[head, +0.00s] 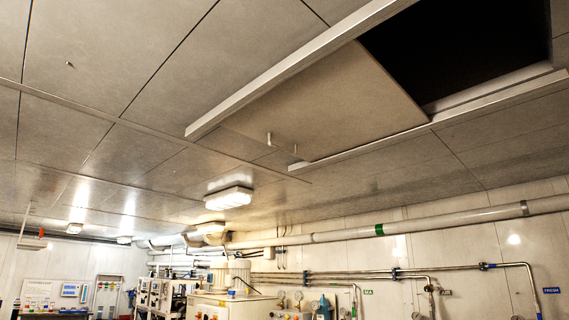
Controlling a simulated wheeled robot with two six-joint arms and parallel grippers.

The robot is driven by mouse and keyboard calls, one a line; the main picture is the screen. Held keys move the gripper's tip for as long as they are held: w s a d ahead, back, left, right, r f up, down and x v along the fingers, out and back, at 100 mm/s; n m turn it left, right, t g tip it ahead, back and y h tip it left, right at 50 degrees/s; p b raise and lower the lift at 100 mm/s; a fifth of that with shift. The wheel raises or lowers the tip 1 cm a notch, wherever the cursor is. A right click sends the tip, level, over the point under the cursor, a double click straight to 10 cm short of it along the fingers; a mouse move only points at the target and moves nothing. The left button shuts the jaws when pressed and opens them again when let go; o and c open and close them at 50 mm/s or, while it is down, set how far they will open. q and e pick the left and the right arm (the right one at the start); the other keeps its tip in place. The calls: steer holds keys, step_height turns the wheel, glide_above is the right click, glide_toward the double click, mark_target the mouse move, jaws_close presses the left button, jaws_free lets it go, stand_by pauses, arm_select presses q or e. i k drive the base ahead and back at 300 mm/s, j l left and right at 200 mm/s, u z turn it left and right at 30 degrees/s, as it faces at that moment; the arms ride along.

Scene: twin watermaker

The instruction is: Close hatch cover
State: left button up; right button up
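The hatch cover (325,105) is a flat grey-beige panel on the ceiling, lying between two light rails, a left rail (290,70) and a right rail (480,104). It sits to the left of and nearer the room's far end than the dark hatch opening (460,45), which is largely uncovered. A small handle (282,143) with two short posts hangs under the cover near its far edge. Neither of my grippers shows in the head view.
Ceiling panels surround the hatch. A lit ceiling lamp (228,198) hangs beyond the cover. A large white pipe (400,226) runs along the right wall above thinner pipes. Machinery (230,305) and a control panel (108,295) stand low at the back.

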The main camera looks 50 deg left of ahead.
mark_target(344, 101)
steer(key=i+u, duration=0.4)
steer(key=i+l+u, duration=0.15)
steer(key=i+u, duration=0.25)
steer(key=i, duration=0.15)
steer(key=i+l+u, duration=0.25)
steer(key=i+u, duration=0.15)
